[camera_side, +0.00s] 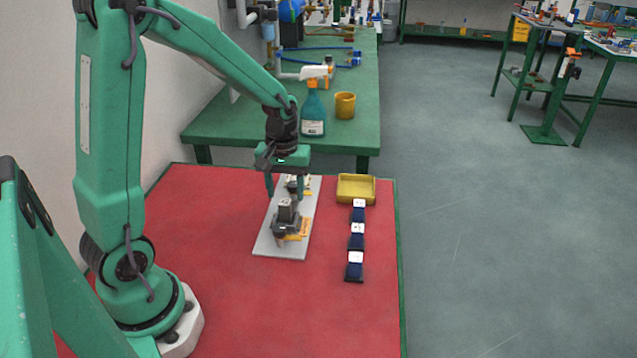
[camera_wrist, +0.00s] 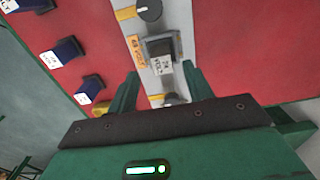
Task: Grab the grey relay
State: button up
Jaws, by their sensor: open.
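The grey relay (camera_side: 286,208) stands upright on the pale board (camera_side: 265,243), in a dark socket near the board's middle. In the wrist view the grey relay (camera_wrist: 160,47) has a white label on its side. My gripper (camera_side: 285,192) points down over the board, its fingers apart and nothing held. In the wrist view my gripper (camera_wrist: 161,82) has its fingertips just short of the relay, which lies beyond them, not between them. The exact height of the fingertips is hard to tell.
An orange voltage label (camera_wrist: 136,50) and a black knob (camera_wrist: 149,9) are on the board. Blue relays (camera_side: 357,236) stand in a row to the right, with a yellow tray (camera_side: 356,188) behind them. The red tabletop (camera_side: 230,300) in front is clear.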

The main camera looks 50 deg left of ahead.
aim_at(285, 202)
jog(key=shift+s+f, duration=0.15)
jog(key=shift+f, duration=2.25)
jog(key=c, duration=1.1)
jog(key=shift+r, duration=0.1)
jog(key=shift+a+r, duration=0.1)
jog(key=shift+r, duration=0.75)
notch_tip(285, 202, up, 2)
jog(key=shift+r, duration=0.1)
jog(key=s+d+r, duration=0.3)
jog(key=d+r, duration=0.4)
jog(key=d, duration=0.4)
jog(key=shift+s+d, duration=0.15)
jog(key=shift+s, duration=0.05)
